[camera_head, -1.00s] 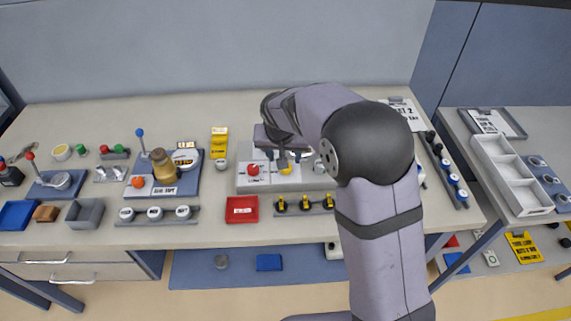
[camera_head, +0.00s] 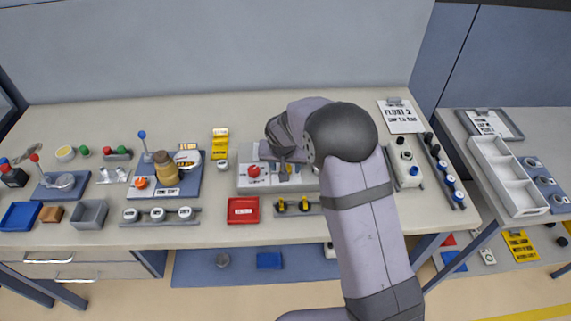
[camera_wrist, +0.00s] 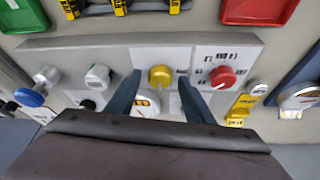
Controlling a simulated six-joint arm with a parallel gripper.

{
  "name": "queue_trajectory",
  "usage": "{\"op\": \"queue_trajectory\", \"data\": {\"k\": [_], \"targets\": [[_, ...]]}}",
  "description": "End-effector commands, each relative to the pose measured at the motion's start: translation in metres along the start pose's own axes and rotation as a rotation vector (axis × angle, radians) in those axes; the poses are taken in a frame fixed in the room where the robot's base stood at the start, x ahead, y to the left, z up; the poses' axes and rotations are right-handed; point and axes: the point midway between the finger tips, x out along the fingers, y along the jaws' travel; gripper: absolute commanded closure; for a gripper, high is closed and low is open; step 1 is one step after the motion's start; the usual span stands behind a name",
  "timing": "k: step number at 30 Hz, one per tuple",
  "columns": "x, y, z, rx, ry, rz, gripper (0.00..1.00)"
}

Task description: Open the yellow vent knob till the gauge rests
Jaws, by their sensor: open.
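The yellow vent knob (camera_wrist: 160,77) stands on the light grey panel in the wrist view. My gripper (camera_wrist: 159,84) is open, with one dark finger on either side of the knob. I cannot tell if the fingers touch it. A round white dial with orange marks (camera_wrist: 147,103), perhaps the gauge, shows partly between the fingers; its reading is not legible. In the head view my gripper (camera_head: 285,167) is over the panel (camera_head: 245,186), and my arm hides much of its right part.
A red knob (camera_wrist: 223,77) sits beside the yellow one on the panel. A white-topped knob (camera_wrist: 98,76) and a blue-ended lever (camera_wrist: 30,97) are on the other side. A red tray (camera_head: 243,210) and a rack of black-and-yellow pieces (camera_head: 292,208) lie in front.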

Motion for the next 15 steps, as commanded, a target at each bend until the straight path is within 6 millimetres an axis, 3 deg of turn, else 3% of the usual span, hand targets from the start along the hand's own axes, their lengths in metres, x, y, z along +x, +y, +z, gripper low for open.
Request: {"op": "queue_trajectory", "data": {"k": [10, 15], "targets": [[0.0027, 0.0, -0.0001, 0.0, 0.001, 0.0, 0.55], [0.0025, 0.0, -0.0001, 0.0, 0.001, 0.0, 0.93]]}}
